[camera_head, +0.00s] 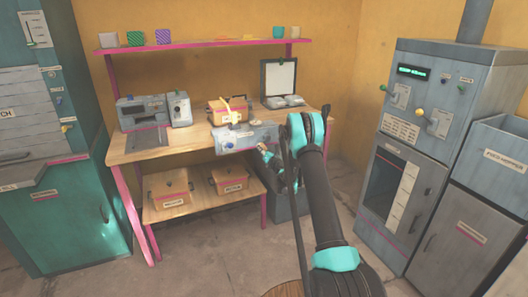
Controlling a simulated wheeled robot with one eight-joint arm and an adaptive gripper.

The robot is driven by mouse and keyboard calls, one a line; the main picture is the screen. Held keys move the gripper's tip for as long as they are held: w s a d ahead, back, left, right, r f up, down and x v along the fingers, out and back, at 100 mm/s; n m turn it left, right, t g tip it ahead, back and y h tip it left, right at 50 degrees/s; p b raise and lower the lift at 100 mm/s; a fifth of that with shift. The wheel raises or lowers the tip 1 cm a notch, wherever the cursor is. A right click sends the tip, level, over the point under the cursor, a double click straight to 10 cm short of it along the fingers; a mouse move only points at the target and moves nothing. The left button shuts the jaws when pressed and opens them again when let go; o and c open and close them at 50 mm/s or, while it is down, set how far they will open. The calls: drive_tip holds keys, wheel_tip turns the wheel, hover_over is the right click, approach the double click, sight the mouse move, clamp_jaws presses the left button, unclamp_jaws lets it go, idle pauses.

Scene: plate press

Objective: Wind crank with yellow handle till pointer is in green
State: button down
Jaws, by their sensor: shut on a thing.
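My gripper (264,149) is at the front right of a grey unit (243,137) on the front of the workbench. It is small and partly covered by my arm. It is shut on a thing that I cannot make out. A yellow knob (420,111) is on the front of the grey cabinet at the right, far from my gripper. I cannot make out which is the crank's handle, nor any pointer or green zone.
The wooden workbench (125,154) has pink legs and boxes on its lower shelf. A grey machine (140,110) stands at its left and an open-lidded case (279,80) at its back right. A teal cabinet (75,220) is at the left. Floor before the bench is clear.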

drive_tip(key=shift+s+a+r+m, duration=0.1)
drive_tip(key=shift+a+r+m, duration=0.15)
drive_tip(key=shift+m, duration=0.25)
drive_tip(key=c, duration=1.2)
unclamp_jaws()
drive_tip(key=v, duration=1.2)
drive_tip(key=shift+r, duration=0.1)
drive_tip(key=shift+r, duration=0.1)
